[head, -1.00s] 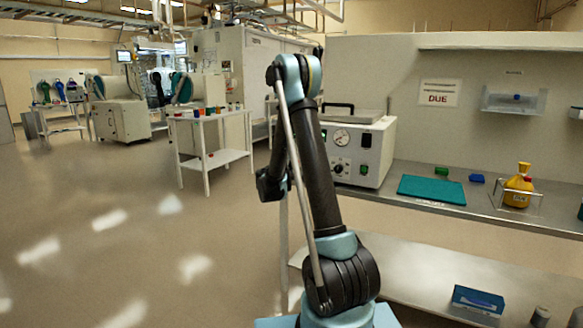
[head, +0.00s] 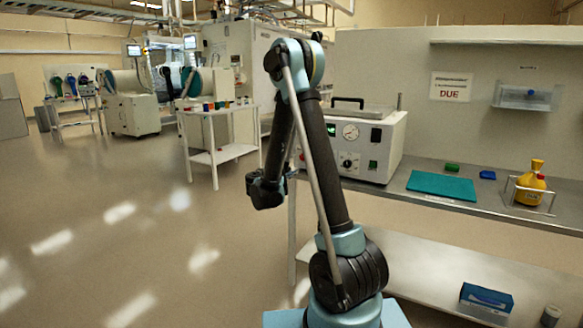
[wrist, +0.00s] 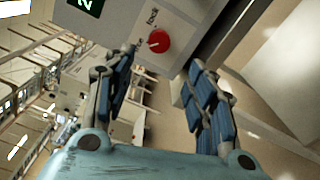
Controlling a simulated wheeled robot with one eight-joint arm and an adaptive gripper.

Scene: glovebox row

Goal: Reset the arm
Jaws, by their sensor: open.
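My gripper (wrist: 160,95) shows in the wrist view with its two blue-padded fingers apart and nothing between them. Beyond the fingertips is a pale panel with a red knob (wrist: 158,40) and a green display (wrist: 84,4). In the head view my arm stands in the middle, bent at the top, with its wrist end hanging down at the left of the upper link. My fingers are not clearly visible there. The arm is beside the white gauge instrument (head: 357,145) on the bench and covers its left part.
The steel bench (head: 400,200) on the right holds a teal mat (head: 442,186), a green block (head: 452,168), a blue block (head: 487,175) and a yellow bottle (head: 531,184) in a wire rack. A blue box (head: 486,298) lies on the lower shelf. A white cart (head: 216,156) stands back left. The left floor is clear.

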